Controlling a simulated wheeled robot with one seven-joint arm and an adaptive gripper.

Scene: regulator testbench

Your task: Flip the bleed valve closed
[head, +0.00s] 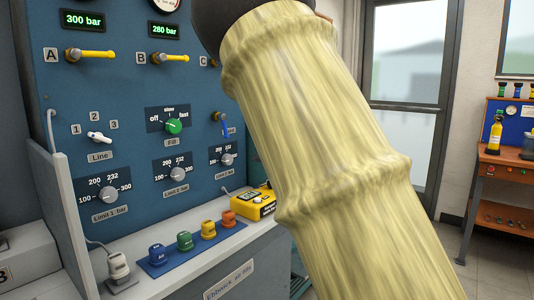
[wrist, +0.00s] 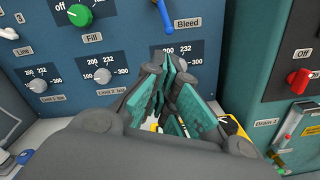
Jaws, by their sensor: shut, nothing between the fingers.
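The bleed valve's blue lever (wrist: 164,16) hangs down at the top edge of the wrist view, left of the "Bleed" label (wrist: 187,23). Its upper end is cut off there. In the head view the blue lever (head: 225,126) points down from a brass fitting (head: 217,116), beside my arm. My gripper (wrist: 172,66) shows in the wrist view with its teal-padded fingers together and empty. The fingertips appear below the lever in the picture, in front of the lower right knob. No contact with the lever shows. The gripper is hidden in the head view.
The blue panel carries a green Fill knob (head: 173,126), a white Line lever (head: 98,137) and grey limit knobs. Yellow levers (head: 97,54) sit above. A yellow device (head: 254,204) and coloured caps stand on the ledge. A red switch (wrist: 299,81) is at right.

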